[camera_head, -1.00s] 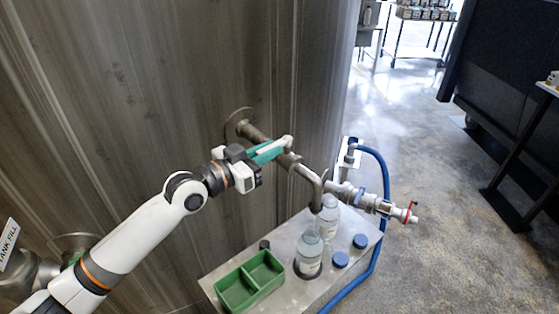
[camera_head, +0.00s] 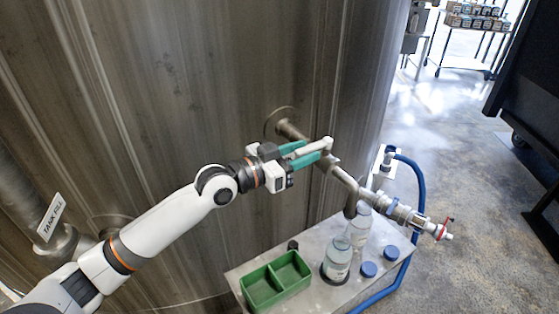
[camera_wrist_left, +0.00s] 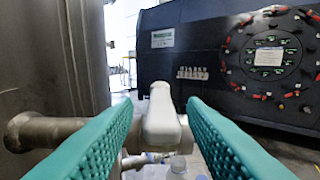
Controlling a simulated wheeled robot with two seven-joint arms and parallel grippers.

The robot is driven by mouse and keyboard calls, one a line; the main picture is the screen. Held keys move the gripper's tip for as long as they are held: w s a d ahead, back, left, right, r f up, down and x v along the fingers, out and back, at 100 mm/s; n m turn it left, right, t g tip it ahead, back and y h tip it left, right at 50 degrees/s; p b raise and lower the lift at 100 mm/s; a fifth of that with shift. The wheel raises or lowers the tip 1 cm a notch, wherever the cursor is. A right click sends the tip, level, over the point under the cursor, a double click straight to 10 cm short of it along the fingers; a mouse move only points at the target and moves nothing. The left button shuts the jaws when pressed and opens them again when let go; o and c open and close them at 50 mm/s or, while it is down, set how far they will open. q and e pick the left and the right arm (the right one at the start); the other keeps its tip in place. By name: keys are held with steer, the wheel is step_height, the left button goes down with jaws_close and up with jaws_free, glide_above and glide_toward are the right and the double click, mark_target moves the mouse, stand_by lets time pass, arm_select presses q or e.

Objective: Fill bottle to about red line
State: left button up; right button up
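My left gripper (camera_head: 308,153) is at the white valve lever (camera_head: 316,147) on the metal pipe by the tank wall. In the left wrist view its two green fingers stand apart, with the white lever (camera_wrist_left: 162,120) between them and a narrow gap. The pipe bends down into a spout (camera_head: 351,205). A clear labelled bottle (camera_head: 338,262) stands upright on the metal stand, in front of the spout. A second clear bottle (camera_head: 360,225) stands behind it, partly covered by the spout. I cannot make out a red line or a liquid level. My right gripper is not in view.
The metal stand (camera_head: 318,296) also holds a green two-part tray (camera_head: 276,281) and two blue caps (camera_head: 369,269). A blue hose (camera_head: 420,185) curves around its right side. A pipe valve with a red handle (camera_head: 445,228) sticks out right. Open floor lies beyond.

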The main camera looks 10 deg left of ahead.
arm_select(q)
steer(key=b+v, duration=0.3)
steer(key=v, duration=0.7)
steer(key=shift+s+a, duration=0.25)
steer(key=shift+s, duration=0.05)
stand_by(0.6)
